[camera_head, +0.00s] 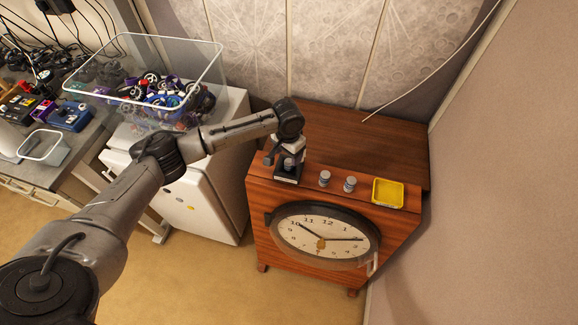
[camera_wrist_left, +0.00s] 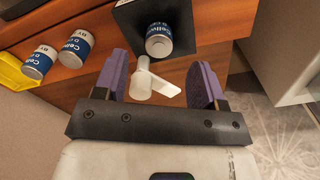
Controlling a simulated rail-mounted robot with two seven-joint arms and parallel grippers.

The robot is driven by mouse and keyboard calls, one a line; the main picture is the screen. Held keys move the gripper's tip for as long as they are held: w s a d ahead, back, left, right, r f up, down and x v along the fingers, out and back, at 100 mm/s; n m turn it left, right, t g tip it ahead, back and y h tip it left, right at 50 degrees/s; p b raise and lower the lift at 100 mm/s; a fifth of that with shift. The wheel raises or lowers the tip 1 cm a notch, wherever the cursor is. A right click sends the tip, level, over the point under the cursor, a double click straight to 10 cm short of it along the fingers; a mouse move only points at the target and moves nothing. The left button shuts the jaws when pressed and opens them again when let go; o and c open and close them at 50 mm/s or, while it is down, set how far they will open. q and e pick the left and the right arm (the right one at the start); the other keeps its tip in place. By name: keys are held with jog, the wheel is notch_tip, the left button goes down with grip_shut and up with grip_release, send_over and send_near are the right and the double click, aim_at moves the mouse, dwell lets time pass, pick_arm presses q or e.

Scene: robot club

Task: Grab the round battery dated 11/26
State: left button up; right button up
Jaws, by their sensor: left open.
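Three round silver batteries with blue labels stand on the wooden cabinet. One battery (camera_head: 289,164) is on the black base (camera_head: 287,180) of a small device; it also shows in the left wrist view (camera_wrist_left: 159,41). The other two batteries, a left one (camera_head: 325,178) and a right one (camera_head: 349,184), stand side by side and show in the left wrist view (camera_wrist_left: 75,48) (camera_wrist_left: 40,62). No date is legible. My left gripper (camera_wrist_left: 158,76) is open, purple fingers apart, close to the battery on the base. My right gripper is not in view.
A yellow tray (camera_head: 388,192) sits right of the batteries. The wooden cabinet (camera_head: 350,140) has a clock (camera_head: 325,235) on its front. A clear bin (camera_head: 150,100) of parts stands on a white cabinet (camera_head: 190,195) at the left. The cabinet's rear top is clear.

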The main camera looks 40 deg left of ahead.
aim_at(289, 162)
pick_arm(q)
jog(key=shift+w+f, duration=0.1)
jog(key=shift+f, duration=2.5)
jog(key=c, duration=1)
jog(key=shift+r, duration=0.15)
jog(key=shift+c, duration=0.3)
